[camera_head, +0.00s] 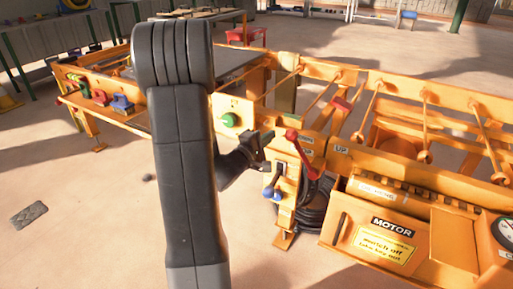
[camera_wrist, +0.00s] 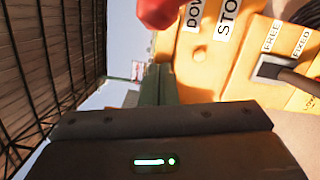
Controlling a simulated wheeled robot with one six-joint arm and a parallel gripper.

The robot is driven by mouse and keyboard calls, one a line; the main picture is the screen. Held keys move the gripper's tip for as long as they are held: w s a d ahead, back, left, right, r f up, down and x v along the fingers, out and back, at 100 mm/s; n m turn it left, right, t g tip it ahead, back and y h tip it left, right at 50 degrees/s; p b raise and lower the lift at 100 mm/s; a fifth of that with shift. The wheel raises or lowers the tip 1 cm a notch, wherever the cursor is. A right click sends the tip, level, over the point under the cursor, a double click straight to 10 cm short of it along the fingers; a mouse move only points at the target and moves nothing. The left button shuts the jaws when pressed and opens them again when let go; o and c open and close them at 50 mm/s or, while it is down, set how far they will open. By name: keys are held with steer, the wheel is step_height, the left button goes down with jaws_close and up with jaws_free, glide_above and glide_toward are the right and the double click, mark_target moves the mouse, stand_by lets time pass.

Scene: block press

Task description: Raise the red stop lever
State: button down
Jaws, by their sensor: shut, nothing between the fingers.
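The red stop lever (camera_head: 303,156) stands on the orange machine's front, right of my gripper. Its shaft slants up and left to a round red knob (camera_head: 292,134). The knob also shows blurred at the top edge of the wrist view (camera_wrist: 158,11), near the "DOWN" and "STOP" labels (camera_wrist: 228,16). An "UP" label (camera_head: 341,149) is right of the lever. My gripper (camera_head: 264,150) is shut and empty, just left of the lever and apparently apart from it. My arm hides part of the machine.
A blue-knobbed lever (camera_head: 270,192) is below my gripper, and a coiled black cable (camera_head: 316,205) hangs beside it. The motor box (camera_head: 393,225) juts out at right. Floor at left is mostly clear.

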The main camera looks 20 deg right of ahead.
steer(key=shift+s+d+r+b, duration=0.3)
steer(key=shift+s+d, duration=0.6)
steer(key=shift+r, duration=0.1)
